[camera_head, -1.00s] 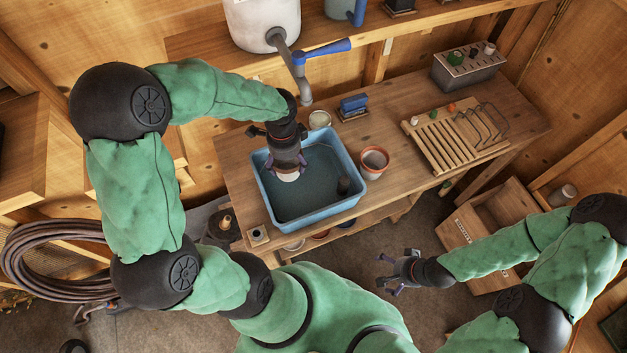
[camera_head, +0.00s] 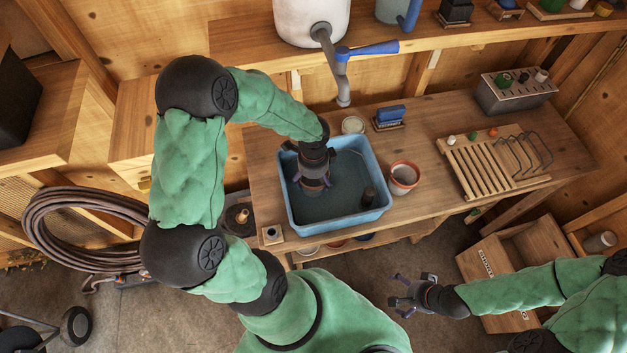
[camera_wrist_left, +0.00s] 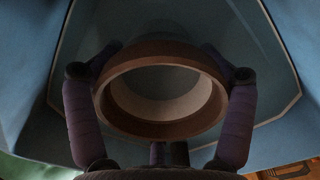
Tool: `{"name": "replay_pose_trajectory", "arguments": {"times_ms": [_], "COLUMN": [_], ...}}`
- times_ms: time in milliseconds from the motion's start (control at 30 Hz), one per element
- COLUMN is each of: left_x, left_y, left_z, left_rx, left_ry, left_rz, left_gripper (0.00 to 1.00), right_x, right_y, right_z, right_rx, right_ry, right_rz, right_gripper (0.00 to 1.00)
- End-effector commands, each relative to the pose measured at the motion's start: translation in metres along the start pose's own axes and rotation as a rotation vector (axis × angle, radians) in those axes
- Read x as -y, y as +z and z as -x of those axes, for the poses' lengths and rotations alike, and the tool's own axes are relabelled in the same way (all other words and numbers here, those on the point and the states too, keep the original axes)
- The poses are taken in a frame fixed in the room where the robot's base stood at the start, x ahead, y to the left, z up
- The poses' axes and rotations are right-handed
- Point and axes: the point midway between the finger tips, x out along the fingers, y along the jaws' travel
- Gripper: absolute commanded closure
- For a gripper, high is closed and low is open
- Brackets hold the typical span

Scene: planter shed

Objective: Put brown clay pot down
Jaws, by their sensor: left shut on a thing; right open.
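My left gripper (camera_head: 314,172) is shut on the brown clay pot (camera_head: 312,187) inside the outline of the blue basin (camera_head: 338,222). In the left wrist view, the brown rim of the clay pot (camera_wrist_left: 160,129) faces the camera, with a finger of my left gripper (camera_wrist_left: 165,62) on either side. The basin's blue walls surround it there. I cannot tell whether the pot's base touches the basin floor or water. My right gripper (camera_head: 399,292) is open and empty, above the floor in front of the bench.
Another terracotta pot (camera_head: 404,179) stands on the bench (camera_head: 262,178) right of the basin. A slatted wooden rack (camera_head: 480,172) lies farther right.

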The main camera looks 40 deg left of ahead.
Motion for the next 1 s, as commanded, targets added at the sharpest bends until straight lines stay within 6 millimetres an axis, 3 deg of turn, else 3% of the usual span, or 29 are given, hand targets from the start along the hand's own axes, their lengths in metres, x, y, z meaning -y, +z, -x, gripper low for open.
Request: {"name": "replay_pose_trajectory", "arguments": {"times_ms": [400,433,500,867,1000], "left_x": [0.001,0.001,0.001,0.001,0.001], "left_y": [0.0,0.0,0.0,0.0,0.0], "left_z": [-0.007,-0.006,-0.006,-0.005,0.004], "left_rx": [-0.001,0.0,0.0,0.0,-0.001], "left_ry": [-0.003,-0.002,-0.002,-0.002,-0.004], "left_rz": [0.0,0.0,0.0,0.001,0.001], "left_gripper": [0.64,0.13,0.0,0.0,0.0], "right_x": [-0.001,-0.001,-0.001,-0.001,0.001], "right_y": [0.0,0.0,0.0,0.0,0.0], "right_z": [-0.004,-0.004,-0.003,-0.003,0.002], "right_rx": [0.0,0.0,0.0,0.0,0.0], "right_ry": [0.0,0.0,0.0,0.0,0.0], "right_rz": [0.0,0.0,0.0,0.0,0.0], "right_gripper": [0.0,0.0,0.0,0.0,0.0]}}
